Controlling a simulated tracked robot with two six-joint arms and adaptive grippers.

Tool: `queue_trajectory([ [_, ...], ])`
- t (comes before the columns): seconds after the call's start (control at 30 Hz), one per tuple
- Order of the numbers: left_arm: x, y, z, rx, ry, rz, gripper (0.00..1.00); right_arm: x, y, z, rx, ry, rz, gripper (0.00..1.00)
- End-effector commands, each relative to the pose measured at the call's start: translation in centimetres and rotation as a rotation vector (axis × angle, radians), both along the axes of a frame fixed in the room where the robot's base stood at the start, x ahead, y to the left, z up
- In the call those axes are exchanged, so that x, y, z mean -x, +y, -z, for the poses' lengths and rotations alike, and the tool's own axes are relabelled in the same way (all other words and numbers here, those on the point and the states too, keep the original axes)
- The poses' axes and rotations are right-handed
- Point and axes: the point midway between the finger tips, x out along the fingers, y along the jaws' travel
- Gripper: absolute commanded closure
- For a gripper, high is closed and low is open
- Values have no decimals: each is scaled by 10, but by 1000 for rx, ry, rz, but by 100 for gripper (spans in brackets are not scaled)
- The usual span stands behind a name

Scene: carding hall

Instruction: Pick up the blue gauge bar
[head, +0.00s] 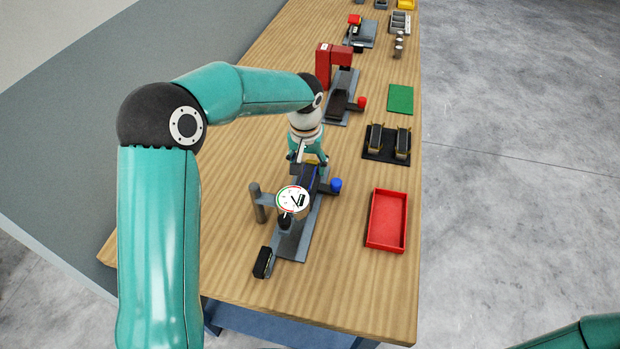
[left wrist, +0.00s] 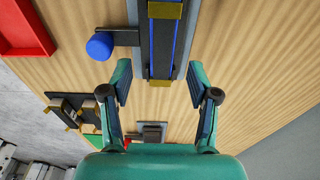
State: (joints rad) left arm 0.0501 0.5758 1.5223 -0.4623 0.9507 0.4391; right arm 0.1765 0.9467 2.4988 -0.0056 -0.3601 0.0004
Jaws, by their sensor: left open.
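The blue gauge bar (left wrist: 161,45) appears as a dark bar with blue long edges and gold bands, lying on a grey base plate. In the head view the gauge bar (head: 309,178) is partly hidden by my left gripper. My left gripper (head: 309,160) points down over its far end. In the left wrist view the open fingers (left wrist: 160,76) stand on either side of the bar's line, with nothing between them held. I cannot tell the exact height of the fingertips above the bar. My right gripper is not in view.
A round dial gauge (head: 293,199) on a grey post stands at the near end of the plate. A blue knob (head: 336,185) juts out on the right. A red tray (head: 371,235), a black stand (head: 386,158) and a green mat (head: 401,98) lie along the table's right side.

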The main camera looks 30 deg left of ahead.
Motion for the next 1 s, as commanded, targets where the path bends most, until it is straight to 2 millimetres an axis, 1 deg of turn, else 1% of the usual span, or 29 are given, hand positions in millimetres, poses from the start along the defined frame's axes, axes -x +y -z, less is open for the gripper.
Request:
queue_trajectory([
  [0.03,1,1,5,0,4,0,40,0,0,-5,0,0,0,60],
  [0.17,1,3,23,2,6,-1,40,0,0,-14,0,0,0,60],
  [0.2,0,2,30,0,6,1,40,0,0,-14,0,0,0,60],
  [0.3,-2,3,41,1,4,0,40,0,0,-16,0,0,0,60],
  [0.4,-2,3,45,2,2,-1,40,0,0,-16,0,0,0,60],
  [0.57,-2,3,46,1,1,-1,40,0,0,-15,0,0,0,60],
  [0.6,-3,3,46,1,1,-1,41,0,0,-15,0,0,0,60],
  [0.67,-3,3,45,1,1,0,51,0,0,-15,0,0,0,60],
  [0.7,-3,3,45,1,1,0,58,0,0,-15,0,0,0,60],
  [0.93,-3,3,45,1,1,0,96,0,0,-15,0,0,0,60],
  [0.97,-3,3,45,1,1,1,100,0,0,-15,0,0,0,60],
  [1.0,-3,2,45,1,1,1,100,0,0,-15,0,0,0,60],
])
